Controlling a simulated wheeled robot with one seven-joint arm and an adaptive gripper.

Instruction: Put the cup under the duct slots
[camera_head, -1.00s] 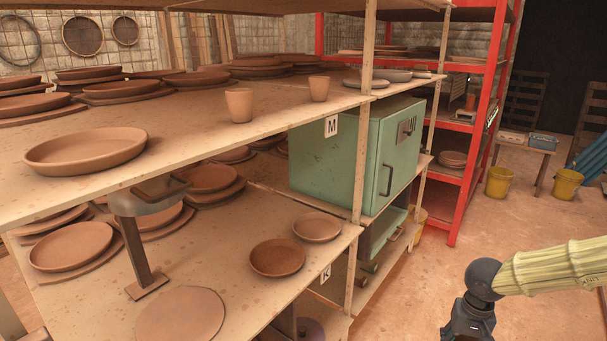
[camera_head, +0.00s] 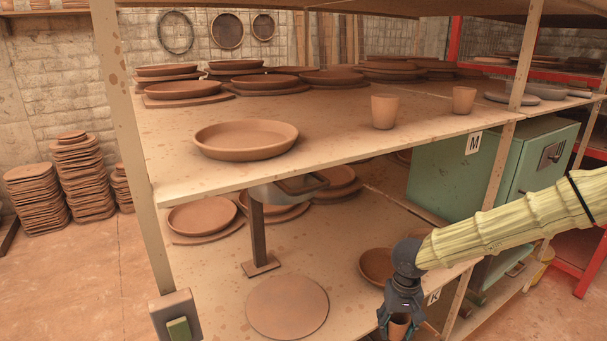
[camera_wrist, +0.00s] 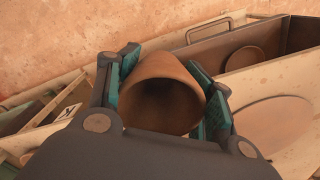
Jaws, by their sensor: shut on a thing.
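My gripper (camera_head: 397,318) is shut on a terracotta cup (camera_head: 399,329) in front of the shelf unit, at the bottom edge of the head view. In the wrist view the cup (camera_wrist: 160,95) sits between the two teal finger pads, its dark open mouth toward the camera. A grey metal fixture (camera_head: 287,189) on an upright post with a square foot stands on the lower shelf (camera_head: 215,265), left of my gripper. It may be the duct; I cannot make out slots on it. My gripper and the cup are apart from it.
A round clay disc (camera_head: 288,306) lies before the post. A bowl (camera_head: 376,266) sits near my arm. Two other cups (camera_head: 385,111) (camera_head: 463,100) and a wide dish (camera_head: 246,139) stand on the upper shelf (camera_head: 330,152). A switch box (camera_head: 176,316) is at the front left post.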

